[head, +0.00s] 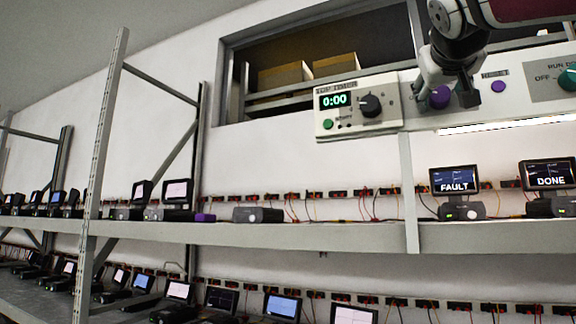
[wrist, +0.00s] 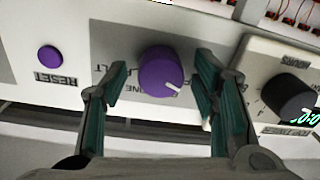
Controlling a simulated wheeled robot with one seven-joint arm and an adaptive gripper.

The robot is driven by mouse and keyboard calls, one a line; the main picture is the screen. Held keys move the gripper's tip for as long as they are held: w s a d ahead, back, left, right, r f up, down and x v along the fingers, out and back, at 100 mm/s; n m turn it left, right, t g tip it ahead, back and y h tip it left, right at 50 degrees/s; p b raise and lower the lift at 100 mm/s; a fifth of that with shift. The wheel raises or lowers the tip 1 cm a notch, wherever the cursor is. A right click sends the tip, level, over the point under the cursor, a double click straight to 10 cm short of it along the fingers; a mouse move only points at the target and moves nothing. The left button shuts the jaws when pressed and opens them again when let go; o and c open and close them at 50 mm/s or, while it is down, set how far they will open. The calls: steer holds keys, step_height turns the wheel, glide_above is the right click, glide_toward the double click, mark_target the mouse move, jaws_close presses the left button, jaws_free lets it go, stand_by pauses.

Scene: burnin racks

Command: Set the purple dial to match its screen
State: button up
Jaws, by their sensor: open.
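The purple dial (wrist: 160,73) sits on a grey plate of the white panel in the wrist view, with a white pointer mark toward its lower right. Printed letters beside it are partly hidden, and appear upside down. My gripper (wrist: 155,95) is open, with one finger on each side of the dial; I cannot tell if either touches it. In the head view the purple dial (head: 440,97) is partly covered by my gripper (head: 450,92). Below it on the shelf, one screen (head: 453,180) reads FAULT and another screen (head: 548,174) reads DONE.
A purple RESET button (wrist: 50,60) is near the dial. A timer box (head: 335,108) showing 0:00 has a black knob (head: 370,105). A teal knob (head: 568,79) is at the far right. Shelves (head: 300,234) below hold several devices and red-wired sockets.

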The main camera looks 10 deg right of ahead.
steer(key=c, duration=1.2)
steer(key=shift+o, duration=0.2)
steer(key=shift+b, duration=0.3)
steer(key=shift+f+m+b, duration=0.1)
steer(key=shift+m+b, duration=0.4)
steer(key=shift+m, duration=0.3)
steer(key=m+b, duration=0.3)
steer(key=m, duration=0.1)
steer(key=shift+d, duration=0.1)
steer(key=m+b, duration=0.2)
steer(key=m, duration=0.4)
steer(key=shift+m, duration=0.3)
